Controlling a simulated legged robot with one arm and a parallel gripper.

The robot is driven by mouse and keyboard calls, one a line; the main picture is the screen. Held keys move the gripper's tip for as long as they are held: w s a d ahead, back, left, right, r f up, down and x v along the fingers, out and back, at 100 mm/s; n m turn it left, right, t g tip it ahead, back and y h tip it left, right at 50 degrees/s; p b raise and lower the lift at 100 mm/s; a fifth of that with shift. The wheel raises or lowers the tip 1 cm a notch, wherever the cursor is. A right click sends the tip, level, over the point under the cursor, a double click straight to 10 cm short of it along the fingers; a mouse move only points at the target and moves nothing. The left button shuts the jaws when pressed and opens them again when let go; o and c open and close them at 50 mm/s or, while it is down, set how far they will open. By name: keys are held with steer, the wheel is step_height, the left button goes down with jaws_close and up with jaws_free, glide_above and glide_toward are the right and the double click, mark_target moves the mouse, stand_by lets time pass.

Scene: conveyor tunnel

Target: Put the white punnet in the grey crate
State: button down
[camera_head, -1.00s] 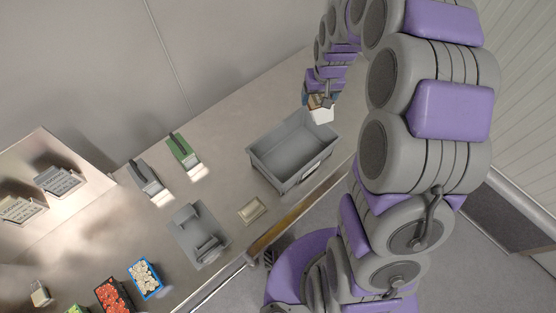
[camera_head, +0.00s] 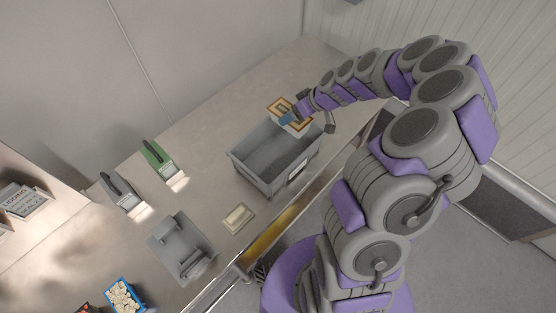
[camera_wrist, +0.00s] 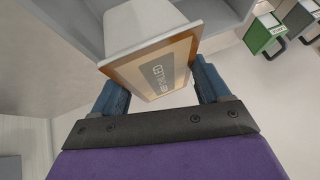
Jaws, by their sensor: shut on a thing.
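The white punnet (camera_wrist: 138,28) has a tan-bordered printed lid and is held between the blue fingers of my gripper (camera_wrist: 158,76) in the wrist view. In the head view the punnet (camera_head: 283,105) shows mostly its lid, at the far rim of the grey crate. My gripper (camera_head: 297,113) is shut on it there. The grey crate (camera_head: 255,172) stands open on the counter and its visible inside looks empty. In the wrist view the crate's grey wall (camera_wrist: 75,20) is behind the punnet. Whether the punnet touches the rim cannot be told.
A green-fronted box (camera_head: 158,160) and a grey box (camera_head: 121,192), both with dark handles, stand left of the crate. A grey scale-like device (camera_head: 180,245) and a small cream block (camera_head: 237,218) are nearer. A blue punnet (camera_head: 123,295) is at lower left. The counter behind the crate is clear.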

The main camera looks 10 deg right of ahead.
steer(key=shift+d+f+y+b, duration=0.3)
steer(key=shift+d+f+y, duration=0.1)
steer(key=shift+f, duration=0.35)
step_height(320, 180, down, 6)
steer(key=shift+a+r+b, duration=0.1)
steer(key=shift+a+b, duration=0.05)
steer(key=shift+b, duration=0.5)
steer(key=shift+w+f+b, duration=0.1)
steer(key=shift+f+b, duration=0.4)
steer(key=shift+f, duration=1.7)
steer(key=shift+r, duration=0.1)
steer(key=shift+f+b, duration=0.65)
steer(key=shift+b, duration=0.15)
jaws_free()
steer(key=shift+r, duration=0.15)
